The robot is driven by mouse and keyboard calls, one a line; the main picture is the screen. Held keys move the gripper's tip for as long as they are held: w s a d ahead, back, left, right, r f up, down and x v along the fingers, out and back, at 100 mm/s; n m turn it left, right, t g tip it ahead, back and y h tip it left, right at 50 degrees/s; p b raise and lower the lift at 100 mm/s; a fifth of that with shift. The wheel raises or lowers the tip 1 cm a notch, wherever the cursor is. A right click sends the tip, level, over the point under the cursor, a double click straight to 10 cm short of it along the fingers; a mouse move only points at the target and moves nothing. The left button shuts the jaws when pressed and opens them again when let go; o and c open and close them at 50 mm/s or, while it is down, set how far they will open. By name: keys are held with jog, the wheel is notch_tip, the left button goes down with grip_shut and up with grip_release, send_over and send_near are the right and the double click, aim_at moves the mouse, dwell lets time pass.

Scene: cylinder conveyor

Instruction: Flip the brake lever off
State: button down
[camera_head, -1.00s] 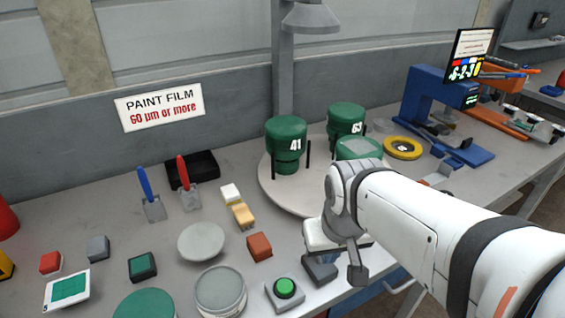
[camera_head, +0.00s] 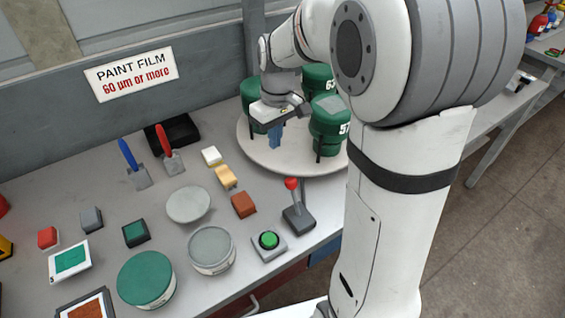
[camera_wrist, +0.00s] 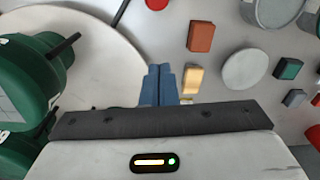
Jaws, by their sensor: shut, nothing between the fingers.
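The lever, a red ball knob (camera_head: 291,183) on a dark stick, stands on a grey base (camera_head: 298,218) at the table's front edge, right of the green push button. The stick leans slightly toward the back left. A red round shape, probably the knob (camera_wrist: 157,4), is cut off at the top edge in the wrist view. My gripper (camera_head: 275,140) hangs over the front left of the turntable, apart from the lever. Its blue fingers (camera_wrist: 160,72) are closed together and empty.
The round white turntable (camera_head: 262,160) carries several green canisters, one (camera_head: 330,120) marked 57, close to my gripper. The green button (camera_head: 268,240), a brown block (camera_head: 243,204) and a grey tin (camera_head: 211,252) stand near the lever. A clear strip lies between lever and turntable.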

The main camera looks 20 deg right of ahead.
aim_at(295, 199)
jog(key=shift+f, duration=0.1)
jog(key=s+d+f+p, duration=0.1)
jog(key=s+f+p, duration=0.1)
jog(key=f, duration=0.6)
jog(key=shift+s+d+f, duration=0.15)
jog(key=shift+s+f, duration=0.1)
jog(key=shift+s, duration=0.45)
jog(key=shift+b, duration=0.4)
